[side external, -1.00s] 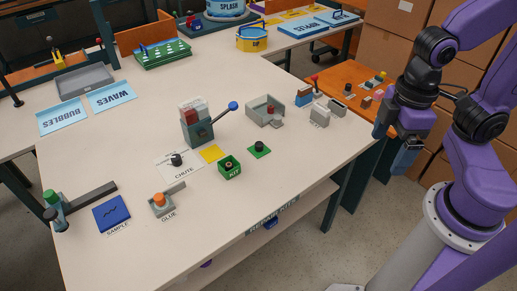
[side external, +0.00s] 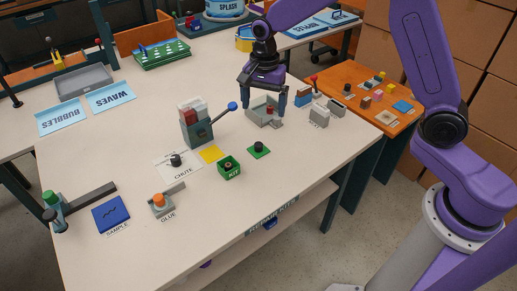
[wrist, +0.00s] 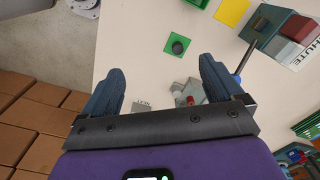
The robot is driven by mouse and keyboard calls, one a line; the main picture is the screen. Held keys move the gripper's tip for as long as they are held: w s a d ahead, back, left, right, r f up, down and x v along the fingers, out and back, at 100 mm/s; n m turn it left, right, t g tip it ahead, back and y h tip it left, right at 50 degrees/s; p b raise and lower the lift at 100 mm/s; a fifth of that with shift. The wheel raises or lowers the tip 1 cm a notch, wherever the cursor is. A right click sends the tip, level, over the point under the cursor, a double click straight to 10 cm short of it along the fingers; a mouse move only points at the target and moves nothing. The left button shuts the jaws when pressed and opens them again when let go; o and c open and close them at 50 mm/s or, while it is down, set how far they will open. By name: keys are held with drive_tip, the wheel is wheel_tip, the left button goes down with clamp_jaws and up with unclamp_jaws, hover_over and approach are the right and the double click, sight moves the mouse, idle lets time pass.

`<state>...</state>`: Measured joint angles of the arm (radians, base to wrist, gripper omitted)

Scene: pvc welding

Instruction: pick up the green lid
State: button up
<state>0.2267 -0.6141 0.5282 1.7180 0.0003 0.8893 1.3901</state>
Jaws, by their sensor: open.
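The green lid (side external: 259,151) is a flat green square with a black knob. It lies on the white table, right of the green KIT box (side external: 229,170). In the wrist view the lid (wrist: 177,45) shows beyond the fingertips, between their lines. My gripper (side external: 262,104) is open and empty, pointing down over the grey fixture (side external: 268,118) behind the lid. Its two fingers (wrist: 162,72) are wide apart and clear of the lid. Nothing covers the lid.
A yellow square (side external: 212,153) lies left of the lid. A grey press with a blue-knobbed lever (side external: 198,130) stands behind that. A small grey clamp (side external: 320,116) stands to the right. The table in front of the lid is clear.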

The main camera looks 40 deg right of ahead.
sight(260, 143)
drive_tip(key=w+d+f+m, duration=0.4)
drive_tip(key=w+f+m, duration=0.1)
drive_tip(key=w+m, duration=0.2)
wheel_tip(260, 143, down, 17)
drive_tip(key=shift+s+f, duration=0.1)
drive_tip(key=shift+s, duration=0.05)
drive_tip(key=c, duration=1.1)
